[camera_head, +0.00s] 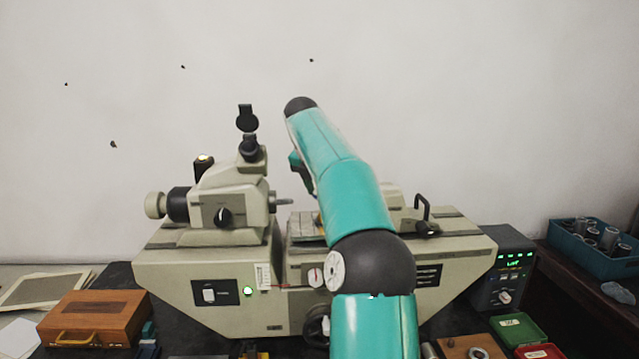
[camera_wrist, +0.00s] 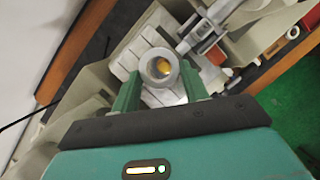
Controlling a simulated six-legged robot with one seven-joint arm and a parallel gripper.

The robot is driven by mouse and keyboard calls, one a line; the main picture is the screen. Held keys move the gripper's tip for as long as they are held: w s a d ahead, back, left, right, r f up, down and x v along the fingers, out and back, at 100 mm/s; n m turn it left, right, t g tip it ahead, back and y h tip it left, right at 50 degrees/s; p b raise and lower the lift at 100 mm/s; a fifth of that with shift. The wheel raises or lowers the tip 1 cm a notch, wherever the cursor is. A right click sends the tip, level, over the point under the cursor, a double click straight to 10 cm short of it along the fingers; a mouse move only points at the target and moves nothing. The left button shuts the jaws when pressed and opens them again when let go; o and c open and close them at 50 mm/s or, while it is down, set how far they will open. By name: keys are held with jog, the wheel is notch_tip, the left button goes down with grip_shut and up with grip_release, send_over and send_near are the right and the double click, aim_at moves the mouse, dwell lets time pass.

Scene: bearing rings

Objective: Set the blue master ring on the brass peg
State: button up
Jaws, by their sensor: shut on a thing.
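In the wrist view my gripper (camera_wrist: 161,78) is shut on a ring (camera_wrist: 147,70), with a green finger on each side of it. The ring looks grey here; I cannot make out blue on it. A yellow, brass-coloured spot (camera_wrist: 164,66) shows through its hole, which fits the brass peg beneath. I cannot tell whether the ring is around the peg or above it. In the head view my arm hides the gripper and the ring. A small yellow patch (camera_head: 318,219) shows beside my arm at the measuring machine's stage.
A beige measuring machine (camera_head: 215,298) fills the middle, with its eyepiece head (camera_head: 230,190) left of my arm. A wooden box (camera_head: 95,318) stands front left. A display box (camera_head: 503,268), a blue crate of metal parts (camera_head: 570,262) and a green tray (camera_head: 517,328) are right.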

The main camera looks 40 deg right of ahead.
aim_at(320, 218)
jog(key=shift+s+a+f, duration=0.1)
jog(key=shift+s+f, duration=0.1)
jog(key=shift+f, duration=0.15)
notch_tip(320, 218, down, 3)
jog(key=shift+f, duration=0.1)
jog(key=shift+a+f, duration=0.1)
jog(key=shift+f, duration=1.1)
dwell(1.0)
jog(key=o, duration=1.1)
jog(key=shift+o, duration=0.2)
jog(key=shift+r, duration=4.25)
